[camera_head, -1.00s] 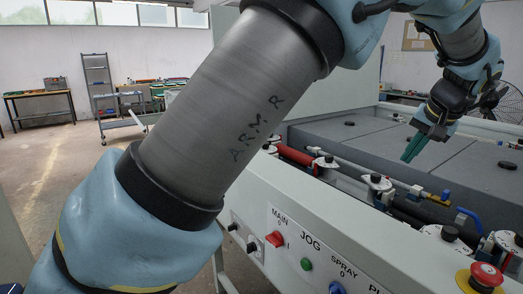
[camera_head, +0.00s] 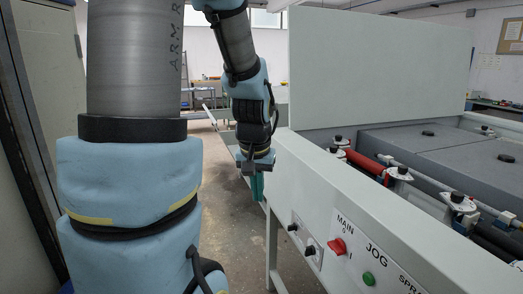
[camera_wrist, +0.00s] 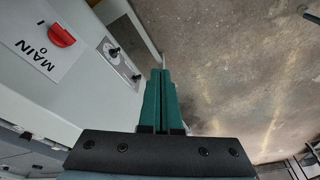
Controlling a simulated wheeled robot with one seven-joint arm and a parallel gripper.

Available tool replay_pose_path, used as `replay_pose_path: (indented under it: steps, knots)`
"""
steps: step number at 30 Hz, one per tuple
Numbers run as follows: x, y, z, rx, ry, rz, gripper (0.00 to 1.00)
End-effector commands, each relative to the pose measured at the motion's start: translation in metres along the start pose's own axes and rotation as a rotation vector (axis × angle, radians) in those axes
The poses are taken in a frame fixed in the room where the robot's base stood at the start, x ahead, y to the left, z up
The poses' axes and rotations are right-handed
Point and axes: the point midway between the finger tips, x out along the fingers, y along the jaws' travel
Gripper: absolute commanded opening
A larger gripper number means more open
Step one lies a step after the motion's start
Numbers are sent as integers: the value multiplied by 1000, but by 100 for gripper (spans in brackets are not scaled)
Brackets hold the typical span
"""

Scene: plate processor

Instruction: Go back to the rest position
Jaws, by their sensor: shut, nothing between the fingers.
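My gripper (camera_head: 257,187) hangs pointing down in the head view, left of the plate processor (camera_head: 310,185) and over the aisle floor. Its green fingers are together with nothing between them. In the wrist view the closed fingers (camera_wrist: 165,100) point toward the concrete floor, beside the machine's white front panel (camera_wrist: 85,85). They look apart from the panel. My arm fills much of the left of the head view and hides what is behind it.
The panel carries a red MAIN switch (camera_head: 337,247), black knobs (camera_head: 309,250) and a green JOG button (camera_head: 368,278). A tall cabinet (camera_head: 45,90) stands at the far left. Bare floor (camera_head: 220,215) lies between it and the machine.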

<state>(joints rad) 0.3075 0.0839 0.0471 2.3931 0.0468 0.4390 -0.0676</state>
Motion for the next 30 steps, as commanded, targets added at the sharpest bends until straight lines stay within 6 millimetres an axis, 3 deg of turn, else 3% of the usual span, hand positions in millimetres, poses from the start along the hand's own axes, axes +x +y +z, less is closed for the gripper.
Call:
replay_pose_path:
  steps: [3, 9, 24, 30]
  knots:
    - [1, -24, 25, -62, 1, -4, 0]
    - [2, -50, 63, -142, 3, -14, 0]
    - [96, -41, 96, -133, -71, -5, 0]
    - [107, -40, 101, -133, -88, -3, 0]
